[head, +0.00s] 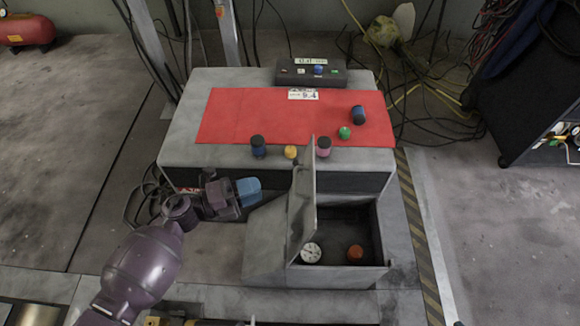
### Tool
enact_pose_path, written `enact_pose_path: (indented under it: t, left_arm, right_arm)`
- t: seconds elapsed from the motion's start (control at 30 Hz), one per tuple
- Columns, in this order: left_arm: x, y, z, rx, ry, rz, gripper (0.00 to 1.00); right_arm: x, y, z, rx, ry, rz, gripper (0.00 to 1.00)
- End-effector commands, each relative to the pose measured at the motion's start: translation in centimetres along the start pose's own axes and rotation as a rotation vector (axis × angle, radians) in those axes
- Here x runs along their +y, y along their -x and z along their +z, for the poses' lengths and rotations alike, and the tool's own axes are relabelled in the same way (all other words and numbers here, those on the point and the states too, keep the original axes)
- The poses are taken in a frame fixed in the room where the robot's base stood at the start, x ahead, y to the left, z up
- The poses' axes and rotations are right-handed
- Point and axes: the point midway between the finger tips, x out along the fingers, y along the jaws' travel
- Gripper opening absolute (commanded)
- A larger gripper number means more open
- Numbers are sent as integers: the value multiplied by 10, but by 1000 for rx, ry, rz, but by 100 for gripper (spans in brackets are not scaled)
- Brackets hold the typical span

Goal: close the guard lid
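The guard lid (301,212) is a grey panel standing raised along the left side of the open grey box (382,236). Inside the box are a white round dial (311,252) and an orange-brown knob (355,252). My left gripper (248,191) is to the left of the lid and apart from it, in front of the grey bench. Its end shows a blue part; I cannot tell whether its fingers are open or shut. My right gripper is not in view.
A grey bench (190,120) with a red mat (250,115) stands behind the box, holding several small coloured cylinders. A dark button panel (312,76) is at its back. A dark cart (530,100) and loose cables are at the right.

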Motion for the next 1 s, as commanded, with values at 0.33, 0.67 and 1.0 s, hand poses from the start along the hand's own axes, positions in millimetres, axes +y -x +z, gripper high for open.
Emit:
enact_pose_path:
  t: [0.33, 0.67, 1.0]
  left_arm:
    - [17, -15, -5, 0, 20, 6, 34]
    - [20, -70, -6, 0, 25, 7, 34]
    - [19, -103, -5, -1, 23, 8, 34]
  right_arm:
    - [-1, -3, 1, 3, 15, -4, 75]
    - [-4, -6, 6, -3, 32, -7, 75]
    - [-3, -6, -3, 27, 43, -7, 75]
